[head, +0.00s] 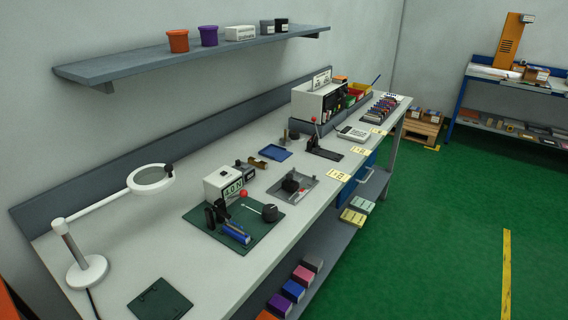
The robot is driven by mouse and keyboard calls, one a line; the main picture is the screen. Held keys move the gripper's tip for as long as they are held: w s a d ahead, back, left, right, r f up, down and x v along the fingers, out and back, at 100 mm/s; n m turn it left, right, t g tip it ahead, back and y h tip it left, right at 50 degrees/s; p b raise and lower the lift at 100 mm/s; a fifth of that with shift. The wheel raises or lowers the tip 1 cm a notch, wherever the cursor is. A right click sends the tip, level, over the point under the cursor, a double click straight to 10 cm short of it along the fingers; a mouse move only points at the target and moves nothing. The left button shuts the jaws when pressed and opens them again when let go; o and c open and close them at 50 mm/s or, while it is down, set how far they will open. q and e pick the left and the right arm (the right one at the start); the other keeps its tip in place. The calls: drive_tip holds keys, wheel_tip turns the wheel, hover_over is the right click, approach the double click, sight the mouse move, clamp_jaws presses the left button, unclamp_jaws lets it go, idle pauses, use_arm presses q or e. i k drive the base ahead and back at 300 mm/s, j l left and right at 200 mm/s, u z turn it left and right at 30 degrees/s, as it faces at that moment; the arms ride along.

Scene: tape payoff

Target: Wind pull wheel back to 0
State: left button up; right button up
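A dark green plate (258,242) lies on the long grey workbench, left of the middle. On it stands a white box (222,183) whose front display seems to read 4.0 N. A dark round wheel (269,213) sits at the plate's right side, with a thin light rod reaching left from it. I take it for the pull wheel; its markings are too small to read. A red ball (243,193) is by the box. A blue piece (235,232) and black stand are at the plate's front left. Neither gripper is in view.
A white magnifier lamp (88,270) stands at the bench's left, its arm reaching toward the box. A grey tray (306,181) with a black device is right of the plate. A shelf (200,50) hangs above. Green floor (440,230) in front is open.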

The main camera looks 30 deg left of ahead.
sight(270, 211)
drive_tip(key=u, duration=1.35)
drive_tip(key=i, duration=0.05)
